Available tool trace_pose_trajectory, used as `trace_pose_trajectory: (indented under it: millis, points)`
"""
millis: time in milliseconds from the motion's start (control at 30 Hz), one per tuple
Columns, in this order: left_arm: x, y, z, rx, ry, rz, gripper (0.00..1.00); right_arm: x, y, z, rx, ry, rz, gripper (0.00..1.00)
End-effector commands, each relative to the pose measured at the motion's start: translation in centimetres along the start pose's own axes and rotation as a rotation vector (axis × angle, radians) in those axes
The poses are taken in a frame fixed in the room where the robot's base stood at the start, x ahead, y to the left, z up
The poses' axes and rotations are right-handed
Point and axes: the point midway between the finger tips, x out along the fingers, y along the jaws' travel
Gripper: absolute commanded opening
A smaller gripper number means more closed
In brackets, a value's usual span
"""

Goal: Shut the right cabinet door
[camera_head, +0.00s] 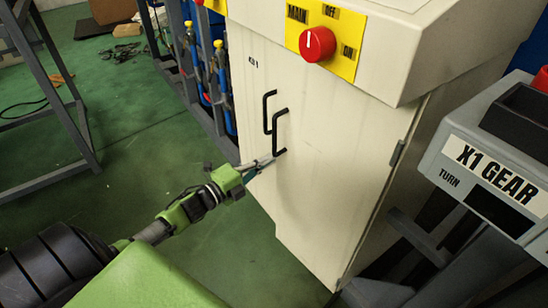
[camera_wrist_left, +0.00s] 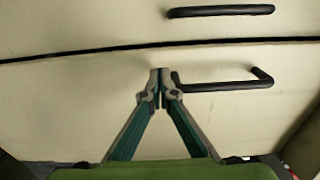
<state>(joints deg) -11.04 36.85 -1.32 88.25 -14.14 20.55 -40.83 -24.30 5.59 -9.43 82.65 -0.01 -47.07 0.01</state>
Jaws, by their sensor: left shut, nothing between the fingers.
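The right cabinet door (camera_head: 325,180) is a cream panel with a black bar handle (camera_head: 277,134) and a hinge on its right side. The left door (camera_head: 248,100) beside it has a matching black handle (camera_head: 266,112). My left gripper (camera_head: 271,160) is at the right door's face, by the lower end of its handle. In the left wrist view my gripper (camera_wrist_left: 159,73) is shut and empty, its tips beside the handle (camera_wrist_left: 235,82), not around it. A narrow dark gap runs between the doors. I cannot tell whether the right door is flush or whether the tips touch it.
A red knob (camera_head: 317,44) on a yellow plate sits above the doors. A grey box marked X1 GEAR (camera_head: 487,150) stands close at the right. A metal frame (camera_head: 62,100) stands at the left. Green floor (camera_head: 130,150) between frame and cabinet is clear.

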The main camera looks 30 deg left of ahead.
Motion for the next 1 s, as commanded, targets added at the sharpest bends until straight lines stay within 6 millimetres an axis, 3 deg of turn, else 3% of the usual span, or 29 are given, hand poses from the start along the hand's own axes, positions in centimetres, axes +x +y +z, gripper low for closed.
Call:
trace_pose_trajectory:
  millis: [233, 767, 1000]
  points:
    - [2.6, 0.0, 0.0, 0.000, 0.000, 0.000, 0.00, -0.6, 0.1, -0.8, 0.001, 0.007, 0.001, 0.00]
    - [3.4, 0.1, 0.0, 0.001, 0.009, 0.000, 0.00, -0.7, 0.1, -0.9, 0.002, 0.006, 0.001, 0.00]
    - [5.4, 0.2, 0.2, 0.004, 0.065, -0.002, 0.00, -3.9, 0.2, -3.6, 0.005, 0.032, 0.003, 0.00]
